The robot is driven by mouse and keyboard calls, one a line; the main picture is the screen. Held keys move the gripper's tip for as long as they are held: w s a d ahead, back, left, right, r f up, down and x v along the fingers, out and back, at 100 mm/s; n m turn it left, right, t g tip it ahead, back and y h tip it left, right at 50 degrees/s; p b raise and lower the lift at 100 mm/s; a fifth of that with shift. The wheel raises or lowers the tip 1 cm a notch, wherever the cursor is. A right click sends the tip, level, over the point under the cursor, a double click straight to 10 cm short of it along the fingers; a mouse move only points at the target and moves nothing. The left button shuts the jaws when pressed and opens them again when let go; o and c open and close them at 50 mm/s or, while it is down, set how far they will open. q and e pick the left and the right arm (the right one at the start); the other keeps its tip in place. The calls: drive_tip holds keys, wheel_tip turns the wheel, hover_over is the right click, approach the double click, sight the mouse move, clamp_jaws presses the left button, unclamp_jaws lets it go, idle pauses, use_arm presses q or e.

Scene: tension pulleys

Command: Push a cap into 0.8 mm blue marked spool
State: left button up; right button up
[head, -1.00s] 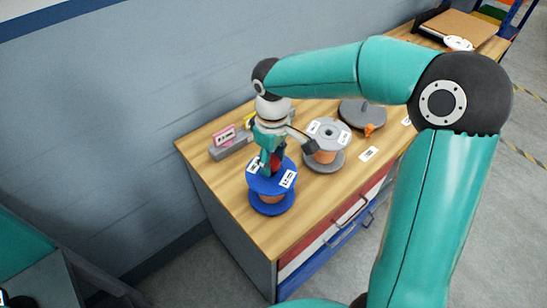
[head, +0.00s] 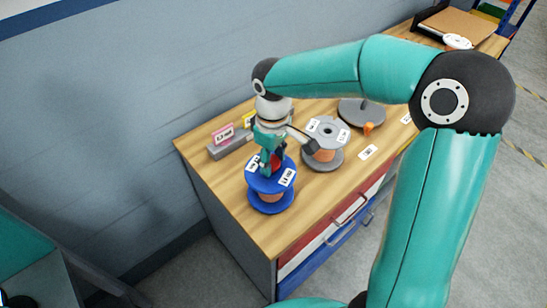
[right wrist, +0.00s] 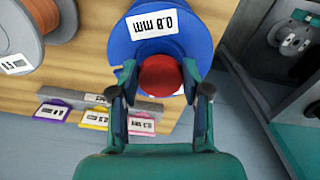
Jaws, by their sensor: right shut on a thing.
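The blue spool (head: 259,184) with white labels and copper wire stands upright near the front left corner of the wooden top. In the right wrist view its blue flange (right wrist: 121,45) carries a label reading 0.8 mm. My right gripper (head: 268,161) points down over the spool's top, shut on a red cap (head: 278,158). In the right wrist view the round cap (right wrist: 160,74) sits between the two fingertips, over the spool's middle. The spool's hole is hidden, so I cannot tell how deep the cap sits. My left gripper is not in view.
A grey spool (head: 328,131) with copper wire stands close to the right of my gripper. A grey disc (head: 361,112) with an orange part lies farther back. A grey holder (head: 230,147) with coloured label cards stands at the left. The front strip of the top is clear.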

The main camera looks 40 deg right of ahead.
drive_tip(key=shift+f, duration=0.2)
idle(0.5)
drive_tip(key=shift+f+b, duration=0.95)
drive_tip(key=shift+f, duration=0.05)
drive_tip(key=shift+r, duration=0.1)
drive_tip(key=o, duration=1)
drive_tip(key=shift+c, duration=0.2)
